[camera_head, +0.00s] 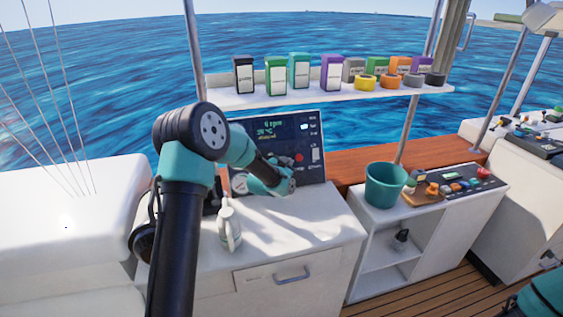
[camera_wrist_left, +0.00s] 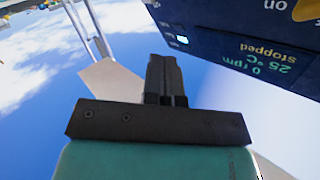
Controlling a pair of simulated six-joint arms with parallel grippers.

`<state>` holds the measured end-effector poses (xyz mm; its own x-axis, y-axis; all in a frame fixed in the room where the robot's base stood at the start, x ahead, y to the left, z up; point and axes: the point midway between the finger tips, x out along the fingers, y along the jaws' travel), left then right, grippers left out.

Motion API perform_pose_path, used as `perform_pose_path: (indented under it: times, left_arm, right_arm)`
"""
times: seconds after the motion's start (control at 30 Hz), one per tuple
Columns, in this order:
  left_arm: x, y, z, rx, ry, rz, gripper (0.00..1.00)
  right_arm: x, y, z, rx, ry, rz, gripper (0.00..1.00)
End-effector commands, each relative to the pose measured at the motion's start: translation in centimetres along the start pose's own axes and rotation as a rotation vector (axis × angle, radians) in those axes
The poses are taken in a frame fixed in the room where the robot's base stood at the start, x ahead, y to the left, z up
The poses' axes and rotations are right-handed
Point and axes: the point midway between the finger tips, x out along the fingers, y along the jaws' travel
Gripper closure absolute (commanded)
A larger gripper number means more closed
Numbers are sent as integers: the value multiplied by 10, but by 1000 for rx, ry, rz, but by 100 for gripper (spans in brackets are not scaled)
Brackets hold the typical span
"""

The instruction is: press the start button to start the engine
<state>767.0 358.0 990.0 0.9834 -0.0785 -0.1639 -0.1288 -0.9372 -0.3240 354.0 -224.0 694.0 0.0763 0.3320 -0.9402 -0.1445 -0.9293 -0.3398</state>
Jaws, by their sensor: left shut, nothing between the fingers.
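The dark engine panel (camera_head: 270,130) stands upright at the back of the white counter. Its screen text, upside down in the left wrist view (camera_wrist_left: 225,35), reads 0 rpm, 25 °C, stopped. A red round control (camera_head: 299,157) shows on the panel's right part; I cannot read which control is the start button. My left gripper (camera_wrist_left: 163,60) is shut and empty, its fingertips close to the panel's edge in the wrist view; contact cannot be told. In the head view my left arm hides the panel's lower left, and the fingertips are not clear. My right gripper is not in view.
A green bucket (camera_head: 385,186) stands on the cabinet at right. A shelf (camera_head: 300,97) with boxes and tape rolls hangs above the panel.

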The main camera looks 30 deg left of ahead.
Motion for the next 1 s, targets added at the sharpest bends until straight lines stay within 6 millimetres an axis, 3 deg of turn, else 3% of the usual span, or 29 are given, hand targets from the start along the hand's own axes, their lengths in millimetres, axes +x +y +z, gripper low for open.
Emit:
perform_pose_path:
  times: [0.6, 1.0]
  left_arm:
    - [46, -34, 34, -1, -1, -2, 100]
    - [57, -41, 42, -1, -1, 0, 100]
  right_arm:
    - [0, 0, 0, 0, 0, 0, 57]
    - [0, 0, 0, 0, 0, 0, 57]
